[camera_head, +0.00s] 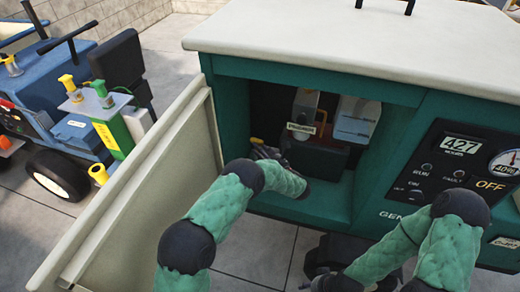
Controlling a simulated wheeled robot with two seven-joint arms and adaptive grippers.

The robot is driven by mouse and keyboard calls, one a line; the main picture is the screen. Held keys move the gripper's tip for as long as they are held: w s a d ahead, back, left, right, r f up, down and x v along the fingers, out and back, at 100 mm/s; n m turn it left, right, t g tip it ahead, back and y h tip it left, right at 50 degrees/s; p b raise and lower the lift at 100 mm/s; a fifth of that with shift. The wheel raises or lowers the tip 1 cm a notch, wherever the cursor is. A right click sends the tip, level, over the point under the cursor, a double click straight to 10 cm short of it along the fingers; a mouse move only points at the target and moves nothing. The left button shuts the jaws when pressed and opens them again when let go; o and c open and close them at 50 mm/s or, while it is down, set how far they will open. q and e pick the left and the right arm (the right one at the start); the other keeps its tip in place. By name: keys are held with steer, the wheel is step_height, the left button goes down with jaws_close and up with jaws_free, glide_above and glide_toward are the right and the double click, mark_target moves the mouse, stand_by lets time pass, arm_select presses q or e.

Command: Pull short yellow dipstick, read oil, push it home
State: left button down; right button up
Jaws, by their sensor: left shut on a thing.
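My left gripper (264,150) reaches into the open bay of the green generator (232,97). It is shut on the short yellow dipstick (256,141), of which only a small yellow-orange end shows at the bay's left side. The fingers and my wrist hide the rest, so I cannot tell how far it is out or see any oil mark. A dark engine block (315,158) sits to the right of the gripper, with a labelled grey part (303,112) above it.
The cream door (140,190) stands open left of the bay, close to my left arm. A white container (356,120) is inside at the right. A control panel (465,165) reads 427 and OFF. A blue vehicle (75,120) with yellow-capped fittings stands at the left.

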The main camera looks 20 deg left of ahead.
arm_select(q)
steer(key=c, duration=0.9)
jaws_free()
steer(key=shift+o, duration=0.2)
steer(key=shift+d, duration=0.1)
steer(key=v, duration=1.2)
steer(key=shift+f, duration=0.1)
